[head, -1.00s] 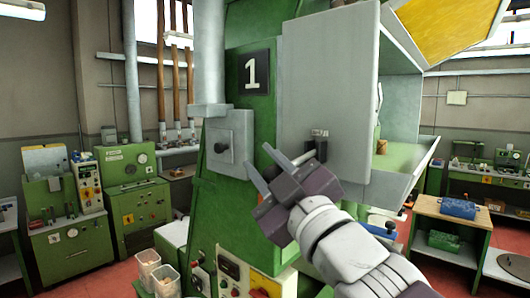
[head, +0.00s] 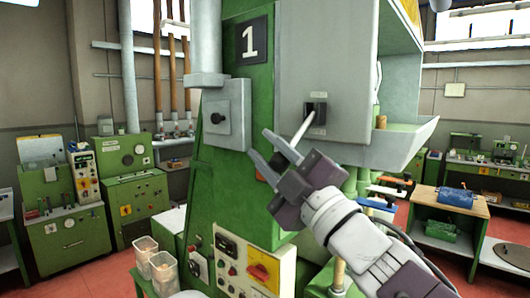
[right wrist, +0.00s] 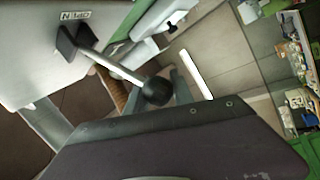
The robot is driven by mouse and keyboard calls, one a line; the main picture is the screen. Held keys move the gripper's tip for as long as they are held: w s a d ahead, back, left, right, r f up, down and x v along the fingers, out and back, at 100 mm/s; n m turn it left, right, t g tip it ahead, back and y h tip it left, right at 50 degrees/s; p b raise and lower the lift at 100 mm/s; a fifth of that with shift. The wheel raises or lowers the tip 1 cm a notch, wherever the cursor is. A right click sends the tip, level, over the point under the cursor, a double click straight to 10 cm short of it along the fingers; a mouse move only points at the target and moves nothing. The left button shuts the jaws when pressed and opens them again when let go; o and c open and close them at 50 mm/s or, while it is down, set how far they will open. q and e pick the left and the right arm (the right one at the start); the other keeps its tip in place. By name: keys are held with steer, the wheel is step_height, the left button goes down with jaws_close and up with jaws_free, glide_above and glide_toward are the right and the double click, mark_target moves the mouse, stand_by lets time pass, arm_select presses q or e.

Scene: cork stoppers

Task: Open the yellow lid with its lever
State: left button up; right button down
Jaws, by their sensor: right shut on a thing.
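The lever (head: 303,127) is a pale rod on a dark bracket on the grey box's front, slanting down and left. In the right wrist view the lever (right wrist: 115,67) ends in a black ball knob (right wrist: 157,91), close to my gripper's dark body. My right gripper (head: 257,143) is at the lever's lower end and shut on it. The exact contact is hidden in the head view. Only a narrow strip of the yellow lid (head: 411,10) shows, at the top right above the grey box. My left gripper is out of view.
The grey box (head: 345,75) is on a green machine (head: 255,95) marked 1, with a tray-like ledge (head: 400,145) on its right. A grey switch box (head: 218,117) is left of my gripper. Clear containers (head: 147,250) stand at lower left.

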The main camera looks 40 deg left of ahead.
steer(key=shift+w+a+f, duration=0.15)
steer(key=shift+w+f, duration=0.05)
steer(key=shift+f, duration=0.25)
steer(key=c, duration=1.5)
jaws_free()
steer(key=o, duration=0.4)
steer(key=shift+s, duration=0.1)
steer(key=shift+r, duration=0.1)
steer(key=shift+w, duration=0.2)
steer(key=b+v, duration=0.4)
steer(key=v, duration=0.5)
steer(key=shift+d+b, duration=0.4)
steer(key=shift+d, duration=0.05)
steer(key=shift+a+r, duration=0.1)
steer(key=shift+a, duration=0.35)
